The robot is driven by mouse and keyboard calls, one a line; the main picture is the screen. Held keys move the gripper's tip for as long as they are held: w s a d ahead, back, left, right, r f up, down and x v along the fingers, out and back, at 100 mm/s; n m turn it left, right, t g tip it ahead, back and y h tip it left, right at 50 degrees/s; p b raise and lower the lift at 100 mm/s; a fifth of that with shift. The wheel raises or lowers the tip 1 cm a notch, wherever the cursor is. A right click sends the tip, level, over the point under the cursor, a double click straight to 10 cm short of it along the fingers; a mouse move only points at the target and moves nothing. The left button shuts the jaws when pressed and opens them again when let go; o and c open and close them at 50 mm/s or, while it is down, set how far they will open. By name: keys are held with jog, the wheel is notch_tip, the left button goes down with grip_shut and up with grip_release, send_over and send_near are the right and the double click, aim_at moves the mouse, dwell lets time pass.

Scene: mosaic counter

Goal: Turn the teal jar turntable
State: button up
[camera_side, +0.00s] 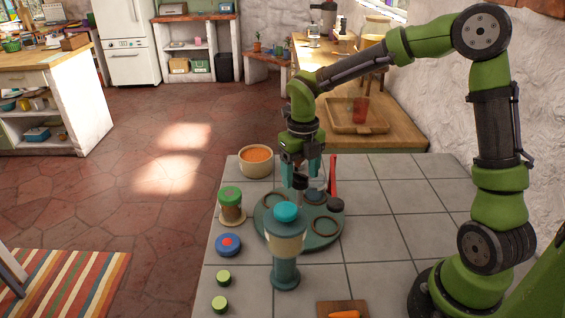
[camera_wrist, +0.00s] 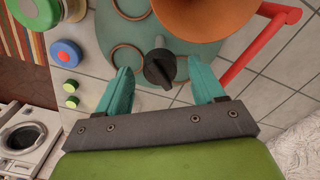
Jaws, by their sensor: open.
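The teal turntable (camera_side: 318,238) lies on the tiled counter, with ring-shaped recesses and dark round pieces on top. It also shows in the wrist view (camera_wrist: 108,38). A jar with a teal lid (camera_side: 287,211) and a teal pedestal (camera_side: 285,273) stand at its near side in the side view, hiding part of it. My gripper (camera_side: 301,184) points down over the turntable's far part, open. In the wrist view a black knob (camera_wrist: 158,68) appears between my open fingers (camera_wrist: 162,72). I cannot tell whether they touch it.
A red bar (camera_side: 333,176) rises behind the turntable. An orange-filled bowl (camera_side: 256,157), a green-lidded jar (camera_side: 231,205), a blue disc (camera_side: 228,245) and green pieces (camera_side: 222,277) line the left. A carrot board (camera_side: 343,309) lies in front. An orange-brown object (camera_wrist: 205,15) partly blocks the wrist view.

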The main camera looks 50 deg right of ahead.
jog(key=m, duration=0.5)
jog(key=shift+m, duration=0.4)
notch_tip(320, 180, up, 16)
jog(key=s+a+f+m+t+y, duration=0.1)
jog(key=s+f+m+t, duration=0.1)
jog(key=s+m, duration=0.6)
jog(key=s+a+f+m+t+y, duration=0.1)
jog(key=s+m+t, duration=0.4)
jog(key=m, duration=1.8)
jog(key=s, duration=0.3)
jog(key=shift+s+a+f+m, duration=0.2)
jog(key=shift+a+f+m, duration=0.1)
jog(key=shift+a+f, duration=0.1)
jog(key=shift+c, duration=0.2)
